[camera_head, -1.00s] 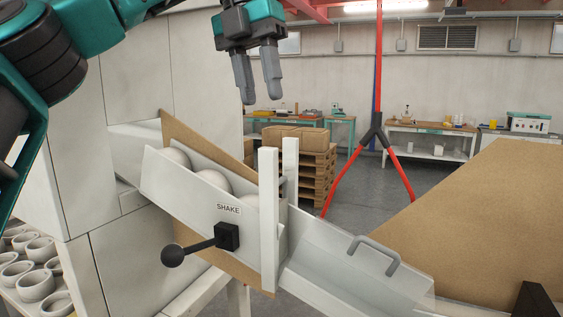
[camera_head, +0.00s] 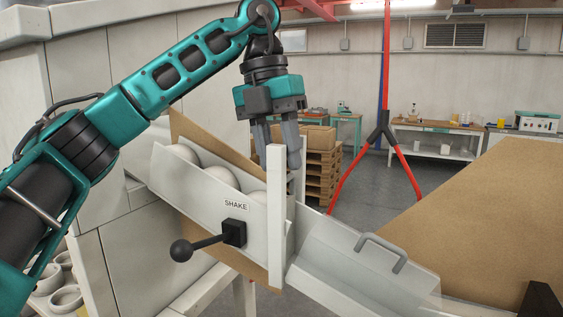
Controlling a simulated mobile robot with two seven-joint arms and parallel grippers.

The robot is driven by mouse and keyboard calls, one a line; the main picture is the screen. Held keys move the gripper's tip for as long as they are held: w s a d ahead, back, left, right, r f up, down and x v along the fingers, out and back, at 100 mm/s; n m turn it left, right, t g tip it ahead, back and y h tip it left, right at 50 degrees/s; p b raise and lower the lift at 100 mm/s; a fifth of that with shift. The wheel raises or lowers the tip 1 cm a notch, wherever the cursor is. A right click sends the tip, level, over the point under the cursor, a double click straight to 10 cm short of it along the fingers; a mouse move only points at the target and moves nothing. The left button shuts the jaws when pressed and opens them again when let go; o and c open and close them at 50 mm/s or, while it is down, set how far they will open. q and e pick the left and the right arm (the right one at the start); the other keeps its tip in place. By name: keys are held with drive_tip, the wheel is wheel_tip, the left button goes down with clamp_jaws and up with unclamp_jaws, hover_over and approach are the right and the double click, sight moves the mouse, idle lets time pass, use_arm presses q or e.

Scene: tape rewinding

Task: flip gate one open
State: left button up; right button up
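A sloping white chute (camera_head: 200,212) runs down from left to right. A gate frame with two white upright posts (camera_head: 276,215) crosses it, with white balls (camera_head: 223,177) lined up behind it on the uphill side. No label marks it as gate one. My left gripper (camera_head: 277,152) points down at the top of the posts, behind the near post. Its two fingers are apart, and I see nothing held between them. The near post partly hides the fingers and the gate, so contact is unclear. My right gripper is not in view.
A black lever with a round knob (camera_head: 181,250) sits beside the SHAKE label on the chute's near side. A grey handle (camera_head: 384,251) stands on the lower chute. A brown board (camera_head: 480,220) fills the right. White rings (camera_head: 66,298) lie at lower left.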

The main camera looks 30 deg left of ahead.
use_arm(q)
drive_tip(key=shift+d+f, duration=0.15)
drive_tip(key=shift+f, duration=0.7)
clamp_jaws()
idle(1.0)
